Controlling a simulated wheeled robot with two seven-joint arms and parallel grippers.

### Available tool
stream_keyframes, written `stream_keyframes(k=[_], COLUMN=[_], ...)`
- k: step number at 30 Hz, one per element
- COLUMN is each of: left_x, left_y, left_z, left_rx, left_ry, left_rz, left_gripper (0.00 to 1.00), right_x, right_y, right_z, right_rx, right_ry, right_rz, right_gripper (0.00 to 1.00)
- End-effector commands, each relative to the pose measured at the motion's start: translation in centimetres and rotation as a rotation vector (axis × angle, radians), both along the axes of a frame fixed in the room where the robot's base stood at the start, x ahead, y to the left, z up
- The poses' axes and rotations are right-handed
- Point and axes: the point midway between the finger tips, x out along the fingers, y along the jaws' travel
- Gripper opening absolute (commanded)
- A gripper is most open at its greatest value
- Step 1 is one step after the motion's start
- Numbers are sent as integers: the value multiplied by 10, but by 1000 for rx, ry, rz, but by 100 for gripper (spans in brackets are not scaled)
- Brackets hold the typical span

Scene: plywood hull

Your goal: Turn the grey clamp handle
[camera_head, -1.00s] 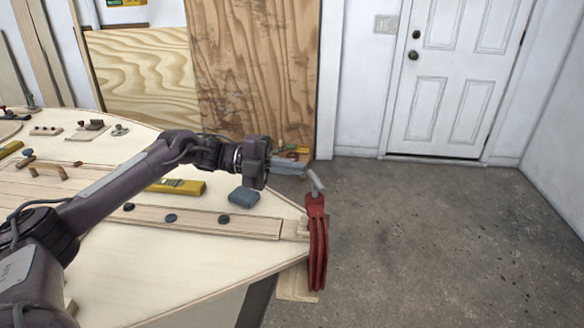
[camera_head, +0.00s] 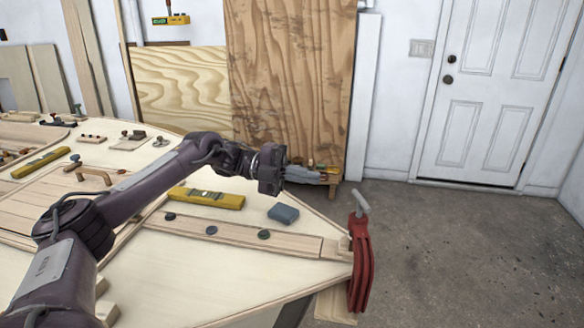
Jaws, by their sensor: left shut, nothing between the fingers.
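The red clamp (camera_head: 361,268) grips the right-hand tip of the pale plywood panel (camera_head: 215,275). Its grey handle (camera_head: 361,199) stands at the top of the clamp, with its bar slanted. My left gripper (camera_head: 322,178) reaches in from the left over the panel. Its grey fingers are shut and empty, pointing right. In the picture they are up and to the left of the handle, with a visible gap between them. My right gripper is not in view.
A blue block (camera_head: 283,214), a yellow level (camera_head: 207,198) and a wooden strip with dark knobs (camera_head: 235,236) lie on the panel below my left arm. A small wooden stand (camera_head: 331,184) is behind the fingers. Open concrete floor (camera_head: 450,250) lies right of the clamp.

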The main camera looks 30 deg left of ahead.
Motion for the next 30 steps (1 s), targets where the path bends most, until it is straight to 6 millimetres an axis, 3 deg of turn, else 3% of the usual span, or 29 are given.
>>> stream_keyframes(k=[7,15,30], left_x=[12,19,20], left_y=[26,43,48], left_z=[4,3,3], left_rx=[1,-2,0], left_ry=[-4,-2,0], left_rz=[2,-1,-1], left_gripper=[0,0,0], right_x=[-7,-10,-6], right_y=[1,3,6], right_z=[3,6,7], right_rx=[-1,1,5], right_ry=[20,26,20], right_rz=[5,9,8], right_gripper=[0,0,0])
